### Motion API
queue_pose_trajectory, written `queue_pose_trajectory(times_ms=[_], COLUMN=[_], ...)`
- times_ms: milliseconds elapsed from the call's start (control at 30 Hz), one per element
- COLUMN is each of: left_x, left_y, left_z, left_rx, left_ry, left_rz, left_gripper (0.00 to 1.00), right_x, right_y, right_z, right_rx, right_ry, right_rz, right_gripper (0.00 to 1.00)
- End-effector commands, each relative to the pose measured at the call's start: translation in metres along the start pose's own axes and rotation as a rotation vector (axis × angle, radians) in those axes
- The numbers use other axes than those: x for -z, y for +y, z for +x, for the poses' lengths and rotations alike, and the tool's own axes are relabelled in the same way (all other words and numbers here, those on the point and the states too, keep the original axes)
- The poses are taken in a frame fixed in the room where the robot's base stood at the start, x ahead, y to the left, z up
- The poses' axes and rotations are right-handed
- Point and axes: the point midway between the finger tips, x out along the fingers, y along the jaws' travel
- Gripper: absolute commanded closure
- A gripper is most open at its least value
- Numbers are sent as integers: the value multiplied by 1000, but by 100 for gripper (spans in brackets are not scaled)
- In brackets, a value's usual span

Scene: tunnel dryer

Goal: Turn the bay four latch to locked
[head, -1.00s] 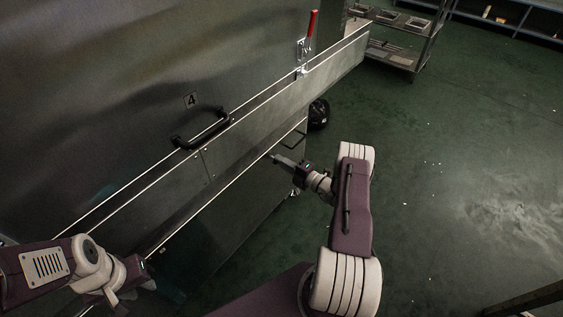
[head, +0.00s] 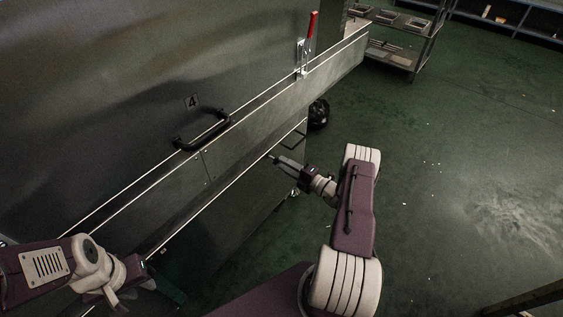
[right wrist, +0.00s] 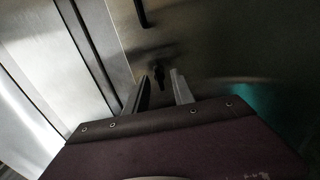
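The bay four door (head: 110,80) is a large metal panel with a "4" label (head: 192,102) and a black bar handle (head: 202,132). A latch with a red lever (head: 312,24) and metal clamp body (head: 302,58) sits at its upper right edge; the lever points up. My right gripper (head: 277,160) is beside the lower panel, well below the latch and apart from it. In the right wrist view its two fingers (right wrist: 162,90) stand apart with nothing clearly between them. My left gripper (head: 168,287) is low at the left, dark and partly unclear.
A long metal ledge (head: 255,110) juts out below the door and runs up to the right. A metal rack with trays (head: 395,50) stands at the back right. A black round object (head: 318,113) is on the floor near the dryer. The green floor (head: 450,170) at right is open.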

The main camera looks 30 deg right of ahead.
Motion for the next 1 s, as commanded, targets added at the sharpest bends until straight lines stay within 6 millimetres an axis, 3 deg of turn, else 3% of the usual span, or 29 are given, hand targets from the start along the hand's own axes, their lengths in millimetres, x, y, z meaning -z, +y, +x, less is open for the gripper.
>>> queue_pose_trajectory(times_ms=[200, 400, 900, 1000], left_x=[2, 2, 2, 2], left_y=[0, 0, 0, 0], left_z=[-18, -21, -20, -20], left_rx=[0, 0, 0, 0], left_ry=[0, 0, 0, 0], left_rz=[0, 0, 0, 0], left_gripper=[70, 70, 70, 70], right_x=[-1, 0, 0, 18], right_y=[4, 1, 1, 9], right_z=[-49, -70, -70, -58], right_rx=[-1, -1, 0, 31], right_ry=[-6, -2, 2, 90], right_rz=[3, 1, -1, -70], right_gripper=[70, 70, 70, 70])
